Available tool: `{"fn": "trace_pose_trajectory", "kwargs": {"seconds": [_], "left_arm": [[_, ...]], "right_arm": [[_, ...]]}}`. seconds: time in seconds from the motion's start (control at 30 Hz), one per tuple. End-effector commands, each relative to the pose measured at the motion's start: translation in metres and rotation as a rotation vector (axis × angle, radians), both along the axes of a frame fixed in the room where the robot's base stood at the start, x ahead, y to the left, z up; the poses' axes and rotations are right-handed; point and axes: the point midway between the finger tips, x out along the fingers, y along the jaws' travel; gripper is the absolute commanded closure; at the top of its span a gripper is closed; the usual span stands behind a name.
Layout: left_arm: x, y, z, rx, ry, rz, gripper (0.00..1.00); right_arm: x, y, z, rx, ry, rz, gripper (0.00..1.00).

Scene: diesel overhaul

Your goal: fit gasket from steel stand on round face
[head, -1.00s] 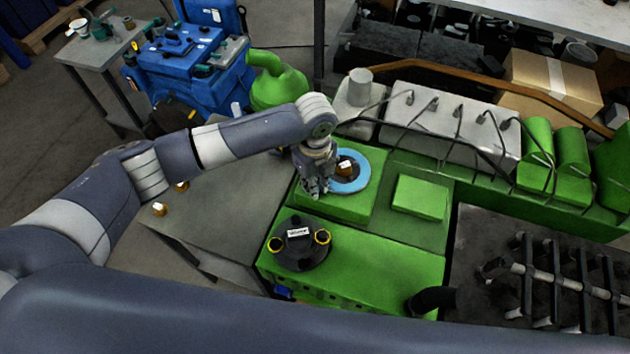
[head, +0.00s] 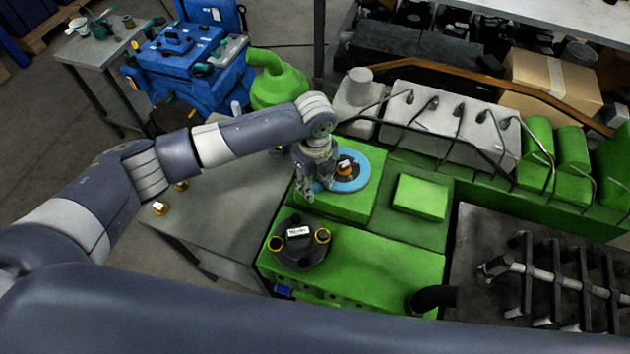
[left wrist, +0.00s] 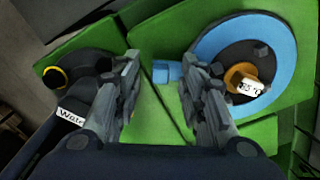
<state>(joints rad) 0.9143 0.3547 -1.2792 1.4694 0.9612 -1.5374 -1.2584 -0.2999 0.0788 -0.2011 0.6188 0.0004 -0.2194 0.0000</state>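The gasket is a flat blue ring (head: 350,184) with a small tab (left wrist: 166,71). It lies around the dark round face (head: 346,171) on the green engine block. A brass fitting with a white label (left wrist: 243,78) stands inside the ring. My left gripper (head: 316,190) is at the ring's left side, pointing down. In the left wrist view its two fingers (left wrist: 161,70) are apart, with the tab showing in the gap beyond them and no finger visibly pressing on it. The grey steel stand (head: 225,205) is left of the engine. My right gripper is not in view.
A black housing labelled "Water" (head: 300,252) with two yellow-ringed ports sits on the green block in front. A raised green plate (head: 420,196) lies to the right. Small brass fittings (head: 160,208) are on the stand. Grey covers with cables (head: 450,115) stand behind.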

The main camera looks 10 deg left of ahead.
Motion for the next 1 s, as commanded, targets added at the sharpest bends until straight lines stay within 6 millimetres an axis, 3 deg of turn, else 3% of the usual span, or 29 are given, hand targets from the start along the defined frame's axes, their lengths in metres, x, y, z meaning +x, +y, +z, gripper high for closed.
{"fn": "trace_pose_trajectory", "kwargs": {"seconds": [0.17, 0.4, 0.6, 0.77, 1.0], "left_arm": [[0.002, -0.001, 0.021, -0.003, -0.004, 0.0, 0.62], [0.002, 0.0, 0.073, -0.002, -0.006, 0.0, 0.62], [0.001, 0.0, 0.106, -0.001, -0.003, 0.0, 0.62], [0.001, 0.0, 0.118, -0.001, -0.002, 0.001, 0.62], [0.0, 0.0, 0.119, -0.001, -0.001, 0.0, 0.62]], "right_arm": [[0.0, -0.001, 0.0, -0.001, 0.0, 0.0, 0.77], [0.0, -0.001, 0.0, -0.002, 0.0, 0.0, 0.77], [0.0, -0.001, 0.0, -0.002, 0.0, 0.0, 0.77], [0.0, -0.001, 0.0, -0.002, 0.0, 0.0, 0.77], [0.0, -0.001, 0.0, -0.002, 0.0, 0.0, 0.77]]}}
